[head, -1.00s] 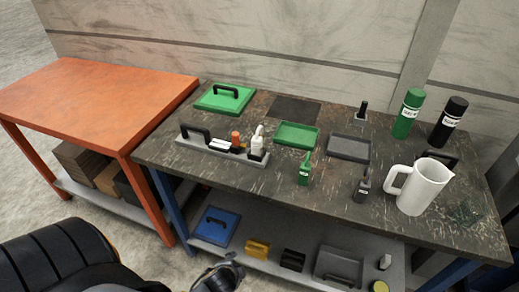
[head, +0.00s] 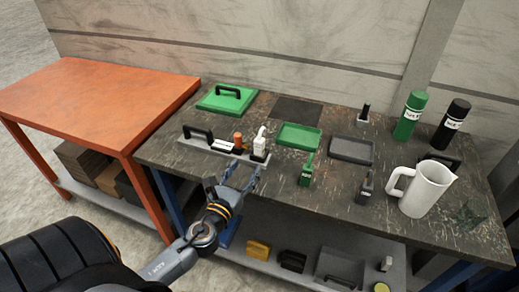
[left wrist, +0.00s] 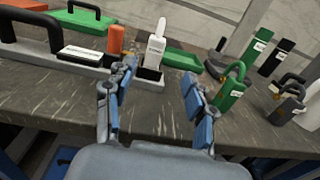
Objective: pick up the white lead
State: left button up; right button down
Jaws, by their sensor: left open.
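The white lead (head: 260,143), a white upright piece with a narrow top, a dark base and a small label, stands at the right end of a long grey tray (head: 202,146) on the dark workbench. It also shows in the left wrist view (left wrist: 155,47), beyond the fingers and roughly between them. My left gripper (head: 234,178) is open and empty at the bench's front edge, in front of the tray and apart from the white lead. Its two spread fingers show in the left wrist view (left wrist: 158,85). My right gripper is not in view.
An orange piece (head: 238,140) stands just left of the white lead, beside a black handle (head: 197,132). A green handled piece (head: 307,172) stands to the right. A green tray (head: 299,136) lies behind. A white jug (head: 424,190) stands far right.

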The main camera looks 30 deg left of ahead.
aim_at(257, 145)
pick_arm(q)
jog(key=w, duration=0.3)
jog(key=w+a+p, duration=0.1)
jog(key=w, duration=0.2)
jog(key=shift+w+a, duration=0.2)
jog(key=shift+w, duration=0.1)
jog(key=w, duration=0.1)
jog(key=w+a, duration=0.1)
jog(key=w, duration=0.3)
jog(key=shift+a, duration=0.35)
jog(key=shift+w+f+p, duration=0.1)
jog(key=shift+w+p, duration=0.2)
jog(key=shift+w, duration=0.2)
jog(key=shift+s, duration=0.1)
grip_shut()
